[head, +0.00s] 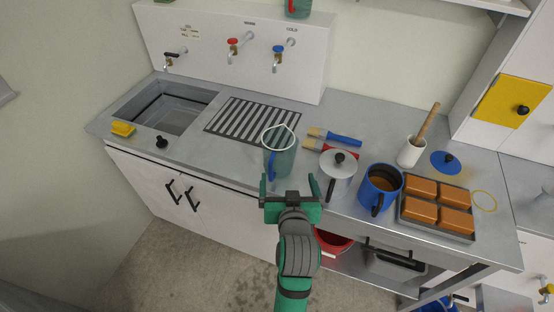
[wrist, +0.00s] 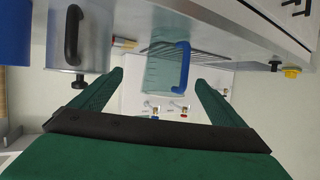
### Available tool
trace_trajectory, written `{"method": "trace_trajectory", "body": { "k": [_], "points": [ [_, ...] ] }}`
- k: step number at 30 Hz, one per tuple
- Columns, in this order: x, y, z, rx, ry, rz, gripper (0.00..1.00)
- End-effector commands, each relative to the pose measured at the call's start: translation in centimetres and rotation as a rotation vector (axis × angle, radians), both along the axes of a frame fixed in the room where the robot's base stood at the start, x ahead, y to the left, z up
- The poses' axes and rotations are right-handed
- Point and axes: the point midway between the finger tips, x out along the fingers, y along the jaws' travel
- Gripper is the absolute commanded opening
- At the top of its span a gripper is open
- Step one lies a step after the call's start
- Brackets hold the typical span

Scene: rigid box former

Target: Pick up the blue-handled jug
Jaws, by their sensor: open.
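The blue-handled jug (head: 279,158) is a clear greenish jug with a pale rim, standing upright on the metal counter in front of the striped drain area. Its blue handle faces the counter's front edge. My gripper (head: 290,186) is open and empty in front of the counter, apart from the jug. In the wrist view the picture is upside down. There the jug (wrist: 168,70) shows beyond and between the open fingers of my gripper (wrist: 157,82), with its blue handle toward me.
A lidded metal pot (head: 337,175) stands close right of the jug, with brushes (head: 335,138) behind it. A blue pot (head: 379,188) and a tray of brown loaves (head: 437,206) are further right. The sink (head: 168,104) is at left. The counter left of the jug is clear.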

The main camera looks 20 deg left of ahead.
Motion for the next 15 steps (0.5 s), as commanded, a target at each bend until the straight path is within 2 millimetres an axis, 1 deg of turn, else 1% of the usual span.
{"method": "trace_trajectory", "body": {
  "k": [1, 3, 6, 9, 11, 15],
  "points": [
    [0.8, 0.7, 1.6, -0.005, -0.007, 0.02, 0.94],
    [1.3, 1.4, 3.0, -0.015, -0.003, 0.044, 0.94],
    [1.8, 2.2, 4.6, -0.03, 0.002, 0.07, 0.94],
    [2.0, 2.7, 5.6, -0.04, 0.005, 0.089, 0.94],
    [2.1, 2.9, 5.9, -0.044, 0.007, 0.095, 0.94],
    [3.1, 3.5, 5.7, -0.047, 0.01, 0.1, 0.94]
  ]
}}
